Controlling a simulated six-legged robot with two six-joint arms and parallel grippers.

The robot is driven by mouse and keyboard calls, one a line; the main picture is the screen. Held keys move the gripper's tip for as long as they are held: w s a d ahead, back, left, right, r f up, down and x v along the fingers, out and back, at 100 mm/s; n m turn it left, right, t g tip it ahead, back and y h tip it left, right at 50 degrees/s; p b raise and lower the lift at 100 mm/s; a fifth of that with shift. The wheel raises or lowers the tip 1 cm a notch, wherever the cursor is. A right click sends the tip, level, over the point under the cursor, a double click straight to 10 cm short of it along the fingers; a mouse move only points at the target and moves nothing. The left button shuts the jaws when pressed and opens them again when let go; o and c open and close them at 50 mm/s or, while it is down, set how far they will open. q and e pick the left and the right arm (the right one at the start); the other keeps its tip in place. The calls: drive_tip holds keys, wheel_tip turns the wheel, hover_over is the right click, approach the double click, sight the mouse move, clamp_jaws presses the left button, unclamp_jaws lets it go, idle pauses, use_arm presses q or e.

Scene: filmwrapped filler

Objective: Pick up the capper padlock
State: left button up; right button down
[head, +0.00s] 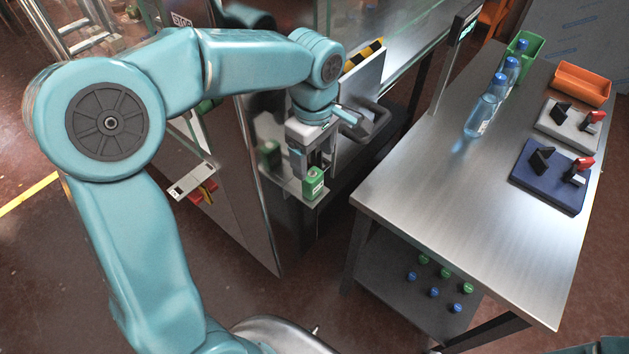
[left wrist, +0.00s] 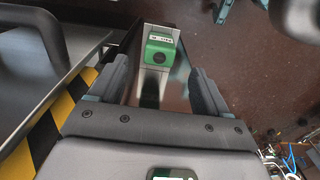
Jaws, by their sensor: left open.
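A green padlock (head: 314,183) with a pale label sits on a small grey ledge (head: 290,182) on the side of the glass-panelled machine. It also shows in the left wrist view (left wrist: 160,52), at the top centre, beyond my fingers. My left gripper (head: 312,165) points down just above and behind the padlock in the head view. In the left wrist view its fingers (left wrist: 160,85) are apart, one to each side of the line to the padlock, with nothing between them. I cannot tell whether they touch it. My right gripper is not in view.
A dark handle (head: 372,128) and a black-yellow striped edge (head: 364,54) are close to my left gripper. A red item hangs at a grey bracket (head: 190,182) to the left. A steel table (head: 455,190) with bottles (head: 482,115) and fixtures stands right, its middle clear.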

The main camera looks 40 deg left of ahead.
sight(312, 174)
use_arm(q)
drive_tip(key=f, duration=0.3)
drive_tip(key=shift+w+a+f, duration=0.3)
drive_tip(key=shift+w+f, duration=0.05)
drive_tip(key=shift+s+f, duration=0.1)
drive_tip(key=shift+f, duration=0.2)
drive_tip(key=shift+s+d+f, duration=0.1)
drive_tip(key=shift+s, duration=0.15)
wheel_tip(312, 174, down, 5)
drive_tip(key=shift+w+f+p, duration=0.1)
drive_tip(key=shift+p, duration=0.6)
drive_tip(key=shift+s+d+r, duration=0.1)
drive_tip(key=shift+s+r, duration=0.1)
drive_tip(key=shift+s, duration=0.05)
drive_tip(key=shift+w+f, duration=0.1)
drive_tip(key=shift+w, duration=0.1)
drive_tip(key=c, duration=1)
drive_tip(key=shift+c, duration=1.3)
